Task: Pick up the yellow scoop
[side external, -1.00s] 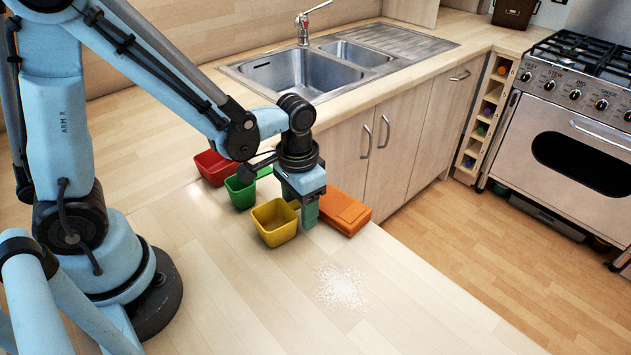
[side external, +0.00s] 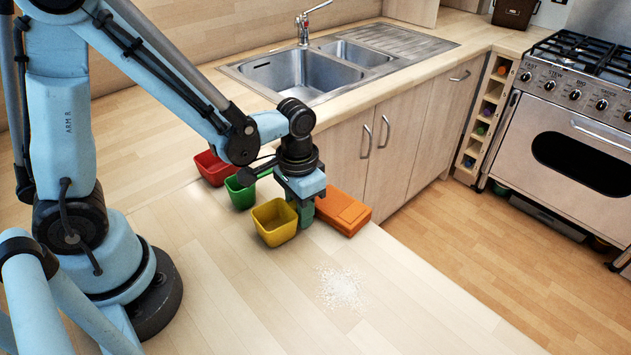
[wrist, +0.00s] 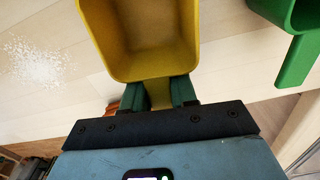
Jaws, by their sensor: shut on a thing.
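The yellow scoop (side external: 274,223) is on or just above the wooden counter in the side view. In the wrist view its bowl (wrist: 140,45) fills the top middle, and its handle (wrist: 159,94) lies between the two green fingers. My gripper (wrist: 159,95) is shut on that handle. In the side view my gripper (side external: 304,212) points down just right of the bowl and hides the handle. I cannot tell whether the scoop's base touches the counter.
A green scoop (side external: 241,193) and a red scoop (side external: 214,168) stand behind the yellow one. An orange box-like object (side external: 343,212) lies close right of my gripper. White grains (side external: 341,289) are spread on the counter in front. The front counter is otherwise clear; its edge is at right.

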